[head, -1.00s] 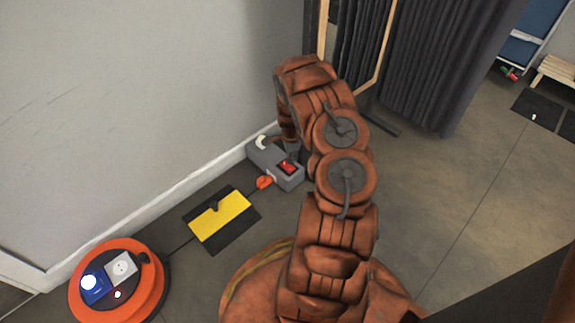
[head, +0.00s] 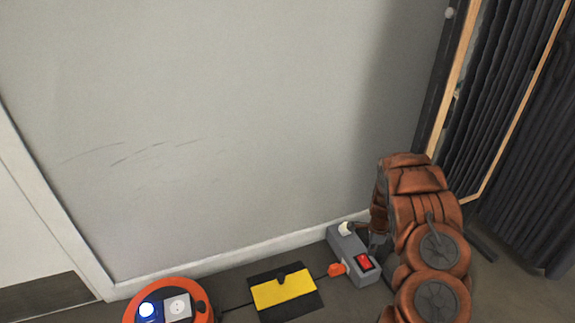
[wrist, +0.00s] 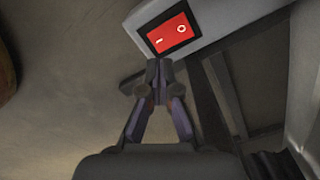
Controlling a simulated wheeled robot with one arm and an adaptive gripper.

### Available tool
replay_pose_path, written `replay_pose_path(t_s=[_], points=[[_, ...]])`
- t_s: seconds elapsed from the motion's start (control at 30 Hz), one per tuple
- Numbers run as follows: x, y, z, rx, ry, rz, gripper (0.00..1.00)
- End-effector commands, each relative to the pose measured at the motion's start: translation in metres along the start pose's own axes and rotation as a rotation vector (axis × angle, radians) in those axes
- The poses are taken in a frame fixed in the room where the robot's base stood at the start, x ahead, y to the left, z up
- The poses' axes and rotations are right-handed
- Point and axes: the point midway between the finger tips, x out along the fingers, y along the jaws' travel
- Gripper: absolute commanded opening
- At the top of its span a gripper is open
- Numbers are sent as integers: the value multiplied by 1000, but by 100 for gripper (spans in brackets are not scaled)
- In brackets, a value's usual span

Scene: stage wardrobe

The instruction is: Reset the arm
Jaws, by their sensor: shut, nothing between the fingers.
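My arm (head: 425,220) reaches down at the right of the head view. My gripper (wrist: 160,68) is shut and empty in the wrist view, its fingertips together just below the red rocker switch (wrist: 171,32) in the picture. I cannot tell whether the tips touch the switch housing. In the head view the gripper (head: 378,246) is dark and partly hidden by my arm. It is beside the grey power box (head: 347,249), which lies on the floor by the wall and carries the red switch (head: 364,262).
An orange cable reel (head: 207,306) with a lit blue part stands at the lower left. A yellow and black cable cover (head: 284,289) and an orange plug (head: 337,270) lie between reel and box. The wall (head: 230,130) is close behind. A dark pleated curtain (head: 535,190) stands at right.

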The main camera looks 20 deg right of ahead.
Motion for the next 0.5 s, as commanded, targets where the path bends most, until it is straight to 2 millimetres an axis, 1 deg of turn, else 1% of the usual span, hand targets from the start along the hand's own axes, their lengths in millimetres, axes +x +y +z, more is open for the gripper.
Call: replay_pose_path(t_s=[0.07, 0.13, 0.17, 0.23, 0.27, 0.3, 0.37, 0.4, 0.5], points=[[0, 0, 0, 0, 0, 0, 0], [-5, 0, 1, -7, 2, 1, 0], [-10, 1, 1, -14, 4, 2, 0], [-28, 2, 3, -38, 13, 5, 0], [-38, 3, 4, -53, 18, 7, 0], [-55, 4, 6, -79, 26, 8, 0], [-84, 6, 10, -122, 37, 12, 0], [-104, 8, 14, -155, 45, 14, 0], [-152, 17, 22, -237, 64, 26, 0]])
